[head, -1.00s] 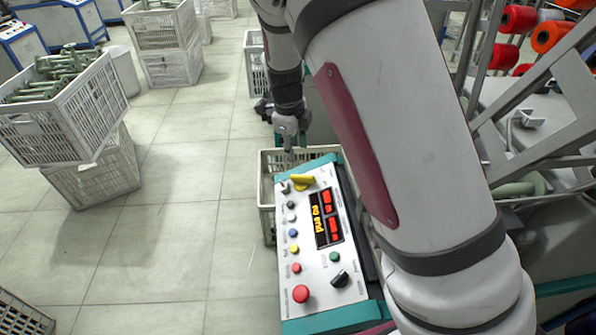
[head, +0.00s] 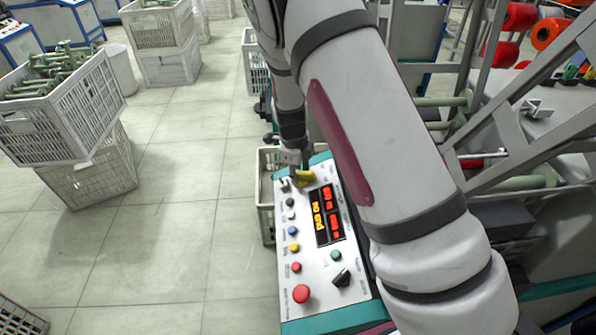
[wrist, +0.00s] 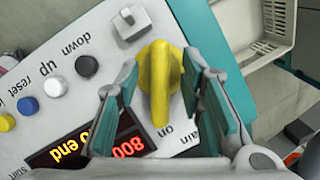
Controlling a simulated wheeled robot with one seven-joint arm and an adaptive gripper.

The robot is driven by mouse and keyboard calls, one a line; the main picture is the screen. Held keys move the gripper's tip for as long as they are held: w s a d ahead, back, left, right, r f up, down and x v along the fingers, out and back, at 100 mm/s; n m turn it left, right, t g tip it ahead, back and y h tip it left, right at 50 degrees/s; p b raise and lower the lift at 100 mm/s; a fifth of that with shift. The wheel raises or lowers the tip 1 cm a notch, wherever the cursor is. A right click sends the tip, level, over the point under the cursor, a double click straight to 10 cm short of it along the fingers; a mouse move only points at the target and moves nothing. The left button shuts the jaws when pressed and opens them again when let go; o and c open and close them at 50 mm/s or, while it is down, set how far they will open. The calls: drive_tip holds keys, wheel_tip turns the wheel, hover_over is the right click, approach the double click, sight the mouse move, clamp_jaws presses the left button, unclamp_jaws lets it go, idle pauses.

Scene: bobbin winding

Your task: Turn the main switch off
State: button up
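The main switch is a yellow rotary knob (head: 305,176) at the far end of the control panel (head: 322,270). In the wrist view the knob (wrist: 160,82) points at the printed word "on", with "ain" beside it. My gripper (head: 294,163) is down at the knob and partly covers it in the head view. In the wrist view my gripper (wrist: 160,75) is open, with one finger on each side of the knob. Narrow gaps seem to show between fingers and knob; contact is hard to tell.
A grey square switch (wrist: 129,23) sits close to the knob. Several push buttons, a red button (head: 301,293), a black selector (head: 341,278) and a lit display (head: 326,215) share the panel.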

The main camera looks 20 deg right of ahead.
drive_tip(key=shift+c, duration=0.6)
clamp_jaws()
drive_tip(key=shift+n, duration=0.3)
drive_tip(key=n, duration=0.1)
drive_tip(key=n+g, duration=0.1)
drive_tip(key=n, duration=0.1)
drive_tip(key=n+y, duration=0.1)
drive_tip(key=shift+w+d+n+g, duration=0.15)
drive_tip(key=shift+w+n+g, duration=0.1)
drive_tip(key=shift+n+g, duration=0.15)
drive_tip(key=n+g+b, duration=0.1)
drive_tip(key=n+g, duration=0.1)
drive_tip(key=n, duration=0.3)
drive_tip(key=shift+w+n, duration=0.15)
drive_tip(key=shift+n, duration=0.15)
